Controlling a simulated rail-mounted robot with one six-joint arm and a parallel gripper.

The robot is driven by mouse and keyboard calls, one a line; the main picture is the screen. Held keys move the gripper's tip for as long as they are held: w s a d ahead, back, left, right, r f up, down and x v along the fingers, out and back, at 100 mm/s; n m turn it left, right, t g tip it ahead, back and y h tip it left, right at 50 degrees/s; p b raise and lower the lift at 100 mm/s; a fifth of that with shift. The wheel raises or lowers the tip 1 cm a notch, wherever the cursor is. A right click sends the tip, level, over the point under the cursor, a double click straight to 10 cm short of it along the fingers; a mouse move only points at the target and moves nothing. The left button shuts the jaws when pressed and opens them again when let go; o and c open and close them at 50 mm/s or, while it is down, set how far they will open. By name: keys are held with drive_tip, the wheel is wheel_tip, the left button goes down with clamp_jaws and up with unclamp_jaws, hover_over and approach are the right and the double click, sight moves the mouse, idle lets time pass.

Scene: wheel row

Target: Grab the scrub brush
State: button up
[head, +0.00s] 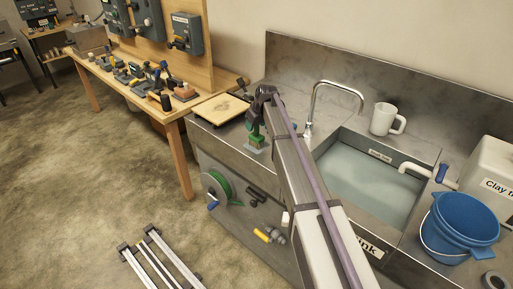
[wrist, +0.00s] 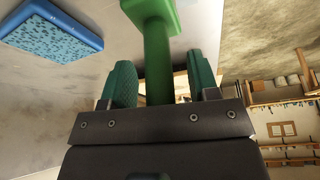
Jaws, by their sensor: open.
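The green scrub brush, as I take it, fills the top middle of the wrist view, its handle (wrist: 158,50) running down between my two fingers. My gripper (wrist: 163,78) is open, with one dark green finger pad on each side of the handle. Small gaps show beside the handle, and its lower end is hidden behind the gripper body. In the head view my gripper (head: 257,125) is low over the counter left of the sink, just above a small green part of the brush (head: 257,139). The bristles cannot be made out clearly.
A blue sponge (wrist: 52,27) lies close by in the wrist view. The sink basin (head: 365,185), tap (head: 338,84), white mug (head: 384,118) and blue bucket (head: 460,225) are to the right. A wooden board (head: 220,108) lies behind left. A workbench (head: 180,108) stands left.

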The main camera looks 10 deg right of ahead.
clamp_jaws()
idle(0.5)
